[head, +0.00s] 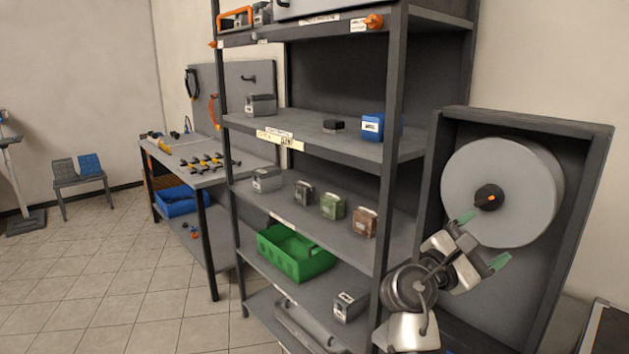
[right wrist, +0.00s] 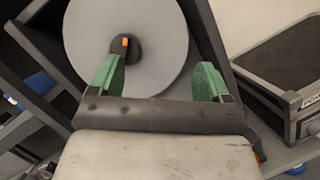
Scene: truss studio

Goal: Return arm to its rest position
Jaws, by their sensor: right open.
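My right gripper (head: 484,240) is in the lower right of the head view, with its two green-tipped fingers spread apart and nothing between them. It is in front of a grey round disc (head: 519,170) with a dark hub, set in a dark frame. In the right wrist view the open fingers (right wrist: 165,82) show against the lower part of the disc (right wrist: 150,35). I cannot tell the exact gap between fingers and disc. My left gripper is in neither view.
A dark metal shelf unit (head: 350,155) stands left of my right gripper, holding several small boxes and a green bin (head: 295,254). A workbench (head: 209,176) with yellow-handled tools is further left. A dark case (right wrist: 290,75) is on the right in the wrist view.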

